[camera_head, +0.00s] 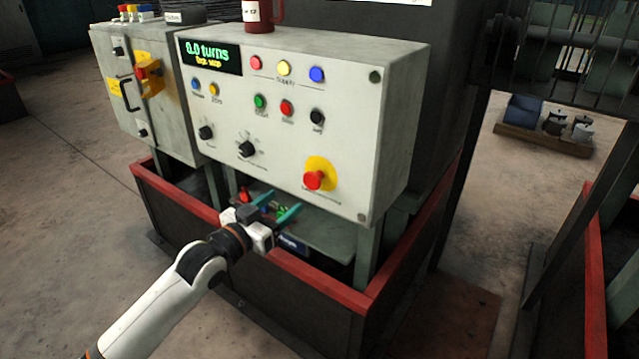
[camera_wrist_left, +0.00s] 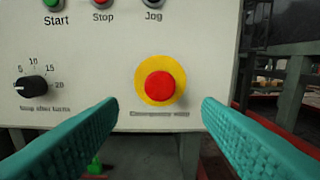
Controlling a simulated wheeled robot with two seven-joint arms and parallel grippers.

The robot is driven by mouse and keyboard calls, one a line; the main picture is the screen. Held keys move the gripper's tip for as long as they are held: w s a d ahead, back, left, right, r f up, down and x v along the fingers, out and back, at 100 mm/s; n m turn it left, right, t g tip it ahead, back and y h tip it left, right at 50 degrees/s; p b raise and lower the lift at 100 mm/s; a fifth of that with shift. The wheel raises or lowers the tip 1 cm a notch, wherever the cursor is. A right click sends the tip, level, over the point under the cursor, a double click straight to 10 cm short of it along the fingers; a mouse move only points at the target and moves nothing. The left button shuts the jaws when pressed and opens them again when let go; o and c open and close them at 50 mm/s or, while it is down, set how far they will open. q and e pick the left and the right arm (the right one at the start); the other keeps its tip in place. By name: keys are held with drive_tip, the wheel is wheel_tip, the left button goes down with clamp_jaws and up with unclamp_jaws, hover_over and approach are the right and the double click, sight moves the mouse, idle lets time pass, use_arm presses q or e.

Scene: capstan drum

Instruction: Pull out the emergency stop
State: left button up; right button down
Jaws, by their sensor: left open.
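The emergency stop is a red mushroom button (camera_head: 313,180) on a round yellow backing, low on the right of the white control panel (camera_head: 350,100). In the left wrist view the red button (camera_wrist_left: 159,86) lies ahead, between the two teal fingers and beyond their tips. My left gripper (camera_head: 283,205) is open and empty, in front of the panel, below and left of the button in the head view. In the left wrist view its fingers (camera_wrist_left: 160,108) are wide apart and do not touch the button. My right gripper does not show.
The panel also carries several coloured buttons, black knobs (camera_head: 247,149) and a display (camera_head: 211,56) reading "0.0 turns". A red mug (camera_head: 258,16) stands on top. A shelf with small items lies below, inside a red-edged barrier (camera_head: 330,297). A second cabinet (camera_head: 150,95) stands left.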

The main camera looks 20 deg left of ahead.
sight(310, 183)
use_arm(q)
drive_tip(key=b+x, duration=0.1)
drive_tip(key=x, duration=1)
drive_tip(key=shift+w, duration=0.1)
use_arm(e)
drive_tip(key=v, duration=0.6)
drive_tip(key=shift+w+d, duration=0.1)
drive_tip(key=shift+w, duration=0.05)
